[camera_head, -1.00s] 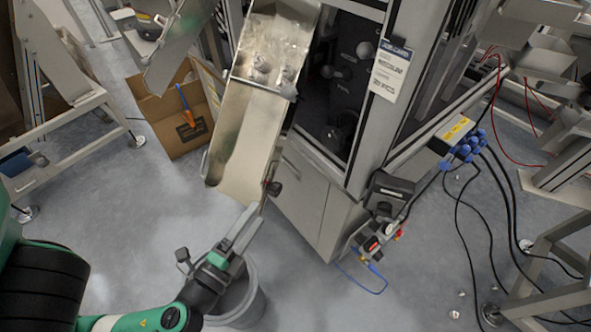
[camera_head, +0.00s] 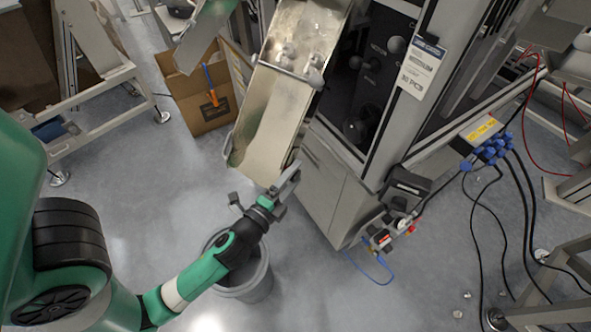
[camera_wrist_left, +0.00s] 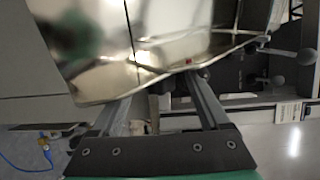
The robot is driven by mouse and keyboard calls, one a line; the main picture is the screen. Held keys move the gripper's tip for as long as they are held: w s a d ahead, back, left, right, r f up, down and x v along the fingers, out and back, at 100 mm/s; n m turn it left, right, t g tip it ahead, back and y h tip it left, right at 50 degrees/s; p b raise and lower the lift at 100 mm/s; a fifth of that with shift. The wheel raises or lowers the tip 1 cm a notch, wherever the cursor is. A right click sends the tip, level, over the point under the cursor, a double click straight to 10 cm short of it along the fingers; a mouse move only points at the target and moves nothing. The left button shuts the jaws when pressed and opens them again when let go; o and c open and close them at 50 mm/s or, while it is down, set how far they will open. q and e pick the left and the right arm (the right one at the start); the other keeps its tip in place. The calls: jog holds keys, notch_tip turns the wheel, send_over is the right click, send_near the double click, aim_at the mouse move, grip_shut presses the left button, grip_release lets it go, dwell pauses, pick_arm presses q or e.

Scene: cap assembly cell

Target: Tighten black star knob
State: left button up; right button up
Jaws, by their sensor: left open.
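My left gripper (camera_head: 287,184) reaches up from the lower left in the head view, at the lower right corner of the tilted metal chute (camera_head: 268,140). In the left wrist view its two fingers (camera_wrist_left: 164,95) are spread apart, with nothing seen held between them, and point at the lower edge of the shiny chute (camera_wrist_left: 165,55). The black star knob cannot be made out clearly; the gripper covers much of the chute corner in the head view. A small rounded dark part (camera_wrist_left: 203,73) shows by the right fingertip.
A grey bin (camera_head: 245,285) stands on the floor below my left forearm. The machine cabinet (camera_head: 325,185) is close on the right of the gripper. A cardboard box (camera_head: 205,105) stands left of the chute. Cables (camera_head: 488,215) lie on the right.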

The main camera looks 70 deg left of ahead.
pick_arm(q)
jog(key=shift+w+a, duration=0.25)
jog(key=shift+w, duration=0.1)
grip_shut()
jog(key=g+p, duration=0.1)
jog(key=p, duration=0.5)
jog(key=shift+r+h, duration=0.3)
jog(key=shift+r, duration=0.1)
jog(key=shift+f+p, duration=0.3)
jog(key=shift+p, duration=0.15)
jog(key=shift+f, duration=0.15)
grip_release()
